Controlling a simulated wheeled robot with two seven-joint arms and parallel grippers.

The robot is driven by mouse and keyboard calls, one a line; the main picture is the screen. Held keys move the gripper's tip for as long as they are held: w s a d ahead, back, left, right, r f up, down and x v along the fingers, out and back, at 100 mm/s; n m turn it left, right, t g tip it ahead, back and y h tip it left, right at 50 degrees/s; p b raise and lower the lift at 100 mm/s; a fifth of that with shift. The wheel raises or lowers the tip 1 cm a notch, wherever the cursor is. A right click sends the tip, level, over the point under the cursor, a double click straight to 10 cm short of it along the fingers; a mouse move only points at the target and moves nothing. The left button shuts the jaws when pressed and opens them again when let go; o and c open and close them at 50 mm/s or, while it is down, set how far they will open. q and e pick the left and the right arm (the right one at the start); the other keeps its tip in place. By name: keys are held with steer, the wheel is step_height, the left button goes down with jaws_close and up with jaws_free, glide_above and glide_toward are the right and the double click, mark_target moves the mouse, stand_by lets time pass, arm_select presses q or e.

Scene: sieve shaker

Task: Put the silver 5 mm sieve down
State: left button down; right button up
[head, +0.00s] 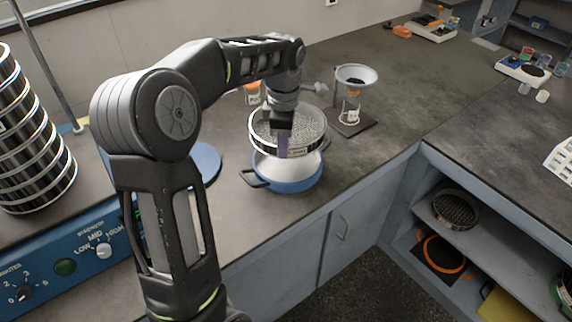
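A silver sieve (308,122) with a mesh bottom is in the middle of the head view. My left gripper (283,147) reaches down to its near rim and appears shut on it. The sieve is over a blue pot (310,181) with a white inside and a dark handle at its left. Whether the sieve touches the pot's rim or hangs just above it, I cannot tell. The sieve's printed size is not readable. My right gripper is not in view.
A funnel stand (357,76) is behind right of the pot, and a blue disc (207,160) lies to its left. A tall sieve stack (30,140) stands on the shaker (75,262) at far left. The counter right of the pot is clear.

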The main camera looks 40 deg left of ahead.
arm_select(q)
glide_above(284, 183)
step_height(284, 183, down, 5)
steer(key=shift+w+a+f, duration=0.1)
steer(key=shift+f, duration=0.05)
steer(key=shift+f, duration=0.1)
steer(key=shift+f+p, duration=0.5)
steer(key=shift+f, duration=1.3)
steer(key=shift+f, duration=0.2)
steer(key=c, duration=1.6)
jaws_free()
steer(key=shift+r, duration=0.15)
step_height(284, 183, up, 12)
steer(key=shift+r+b, duration=0.1)
steer(key=shift+b, duration=0.3)
